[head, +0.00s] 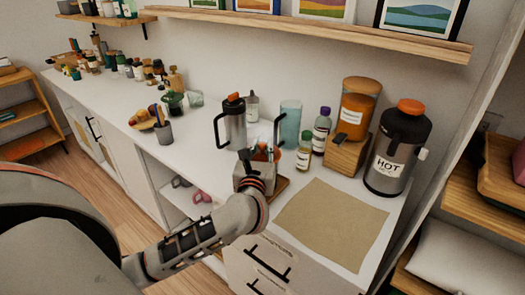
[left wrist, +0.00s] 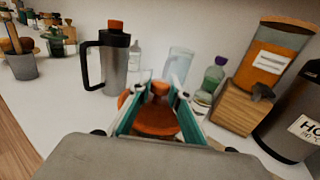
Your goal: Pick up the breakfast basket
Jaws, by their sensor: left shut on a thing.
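My left gripper (head: 262,158) reaches over the white counter, just in front of a steel jug with an orange lid. In the left wrist view its two teal-lined fingers (left wrist: 157,108) are shut on an orange thing (left wrist: 152,122) with a narrow top. This may be the breakfast basket or part of it; the gripper hides most of it. In the head view a brown board or base (head: 279,188) shows partly under the gripper, and I cannot tell whether it belongs to the held thing. My right gripper is not in view.
The steel jug (left wrist: 114,62) stands close by. A clear glass (head: 290,122), small bottles, an orange jar (head: 357,105) on a wooden block and a "HOT" flask (head: 399,150) stand to the right. A bare tan mat (head: 335,222) lies in front. A picture shelf (head: 330,34) hangs above.

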